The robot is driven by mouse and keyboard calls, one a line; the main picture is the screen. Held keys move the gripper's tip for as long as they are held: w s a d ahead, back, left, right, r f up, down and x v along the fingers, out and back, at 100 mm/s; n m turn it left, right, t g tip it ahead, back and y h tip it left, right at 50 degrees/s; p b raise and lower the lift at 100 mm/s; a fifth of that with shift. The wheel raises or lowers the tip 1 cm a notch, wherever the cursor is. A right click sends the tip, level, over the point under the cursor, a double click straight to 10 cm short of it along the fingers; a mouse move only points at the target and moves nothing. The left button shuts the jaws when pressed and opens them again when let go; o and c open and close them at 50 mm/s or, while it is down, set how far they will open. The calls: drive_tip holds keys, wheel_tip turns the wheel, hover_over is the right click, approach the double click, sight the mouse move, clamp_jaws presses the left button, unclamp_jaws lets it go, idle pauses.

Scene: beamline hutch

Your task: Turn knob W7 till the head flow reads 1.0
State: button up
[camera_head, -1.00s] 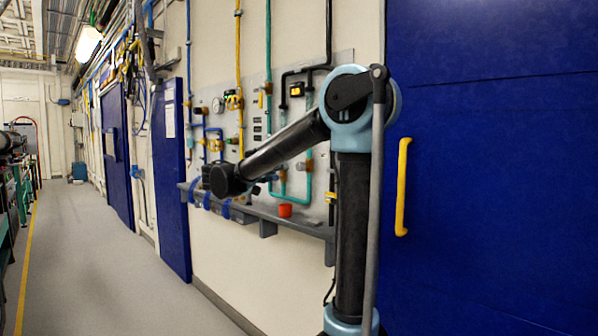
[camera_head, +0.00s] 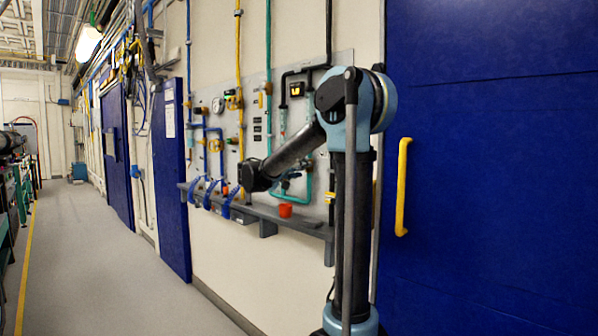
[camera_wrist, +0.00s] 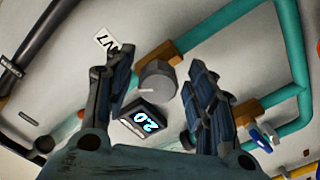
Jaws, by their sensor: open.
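Knob W7 (camera_wrist: 158,82) is a grey round knob with a white pointer line, in the middle of the wrist view. A white tag (camera_wrist: 106,42) marked W7 is beside it. Below it a small black display (camera_wrist: 145,120) reads 2.0 in tilted cyan digits; whether this is the head flow I cannot tell. My gripper (camera_wrist: 161,62) is open, with one finger on each side of the knob and a gap to both. How deep the fingers reach I cannot tell. In the head view my wrist hides the knob.
Teal pipes (camera_wrist: 292,50) with brass fittings run close to the right finger. A blue door with a yellow handle (camera_head: 402,187) is on the right. The aisle floor is clear.

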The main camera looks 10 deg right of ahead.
drive_tip(key=c, duration=1.1)
drive_tip(key=shift+n, duration=0.4)
drive_tip(key=o, duration=1.1)
drive_tip(key=shift+a, duration=0.1)
drive_tip(key=v, duration=1.1)
drive_tip(key=shift+s+a, duration=0.2)
drive_tip(key=shift+a, duration=0.1)
